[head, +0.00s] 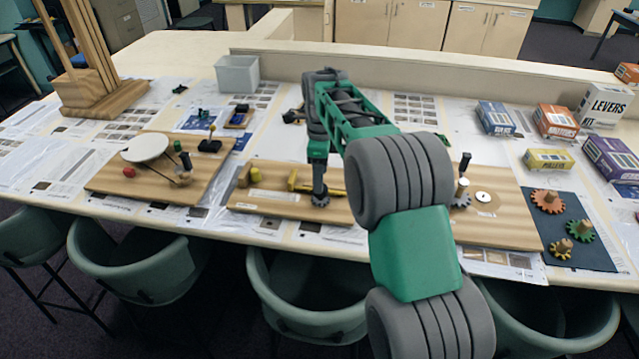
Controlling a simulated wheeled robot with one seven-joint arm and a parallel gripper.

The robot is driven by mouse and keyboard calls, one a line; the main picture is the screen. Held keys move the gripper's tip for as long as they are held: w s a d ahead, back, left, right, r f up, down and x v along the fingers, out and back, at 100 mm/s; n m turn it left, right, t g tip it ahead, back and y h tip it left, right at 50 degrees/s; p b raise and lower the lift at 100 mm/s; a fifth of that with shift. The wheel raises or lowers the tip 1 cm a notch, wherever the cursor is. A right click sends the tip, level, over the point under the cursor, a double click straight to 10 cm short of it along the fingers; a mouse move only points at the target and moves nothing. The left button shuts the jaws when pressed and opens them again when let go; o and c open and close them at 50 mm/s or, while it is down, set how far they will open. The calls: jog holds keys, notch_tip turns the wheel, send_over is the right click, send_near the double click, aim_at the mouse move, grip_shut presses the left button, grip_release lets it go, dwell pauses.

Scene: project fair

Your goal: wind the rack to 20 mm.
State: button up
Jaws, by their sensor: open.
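A wooden board (275,206) lies on the table in the middle of the head view. A yellow bar (303,186), which looks like the rack, lies on it beside a small dark toothed wheel (320,201). My gripper (319,188) points down over this wheel from my green and grey arm. It is open, but its fingers are small and dark, and I cannot tell whether they touch anything. It partly hides the wheel and bar. A yellow cylinder and block (250,176) stand at the board's left end. No scale reading is legible.
Left is a board with a white disc (145,148). Right, partly behind my arm, is a board (500,225) with an upright black handle (464,163). Beyond it are a dark mat (590,248) with gears and several kit boxes (555,120). Chairs line the front edge.

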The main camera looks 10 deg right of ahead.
jog(key=shift+r, duration=2.3)
jog(key=s+r+n+t, duration=0.2)
jog(key=s+r+n, duration=0.2)
jog(key=s+n, duration=0.9)
jog(key=s+f+n+t, duration=0.1)
jog(key=s+f+n, duration=0.2)
jog(key=s, duration=0.4)
jog(key=s+f+n, duration=0.3)
jog(key=s+n, duration=0.3)
jog(key=shift+s+t, duration=0.35)
jog(key=shift+t, duration=0.05)
